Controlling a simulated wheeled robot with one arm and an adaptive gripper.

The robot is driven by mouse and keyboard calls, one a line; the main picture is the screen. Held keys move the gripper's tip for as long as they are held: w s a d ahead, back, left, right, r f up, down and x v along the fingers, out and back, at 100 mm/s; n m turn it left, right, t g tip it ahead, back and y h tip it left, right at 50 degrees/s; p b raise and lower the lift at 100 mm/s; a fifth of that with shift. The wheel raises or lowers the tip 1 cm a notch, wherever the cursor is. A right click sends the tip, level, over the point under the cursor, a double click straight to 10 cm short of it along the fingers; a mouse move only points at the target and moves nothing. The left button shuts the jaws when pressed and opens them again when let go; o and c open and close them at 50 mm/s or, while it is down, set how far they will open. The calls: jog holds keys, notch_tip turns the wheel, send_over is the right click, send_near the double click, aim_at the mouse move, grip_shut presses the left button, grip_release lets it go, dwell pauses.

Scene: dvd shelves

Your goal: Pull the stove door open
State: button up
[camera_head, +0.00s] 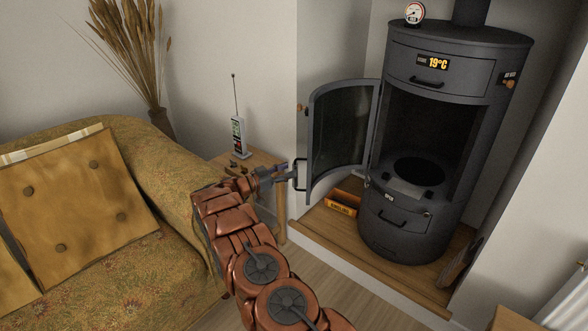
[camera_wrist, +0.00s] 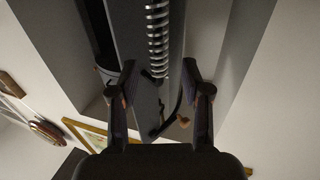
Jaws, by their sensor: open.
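The dark grey stove (camera_head: 420,150) stands in the corner at the right. Its curved glass door (camera_head: 342,135) is swung wide open to the left, and the dark firebox shows. A black bracket handle (camera_head: 299,176) is on the door's free edge. My gripper (camera_head: 288,174) is at this handle, coming from the left. In the wrist view my gripper (camera_wrist: 160,80) has its two fingers apart. A coiled metal spring (camera_wrist: 158,40) and a dark grey surface show between and beyond the fingers. I cannot tell whether a finger touches the handle.
A sofa (camera_head: 90,230) with a cushion fills the left. A small wooden side table (camera_head: 240,163) with a phone (camera_head: 238,137) stands behind my arm. An orange box (camera_head: 340,207) lies on the wooden hearth (camera_head: 330,232) below the door. A wall stands close behind the door.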

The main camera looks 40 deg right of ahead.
jog(key=a, duration=0.8)
jog(key=shift+w+a, duration=0.15)
jog(key=shift+w, duration=0.05)
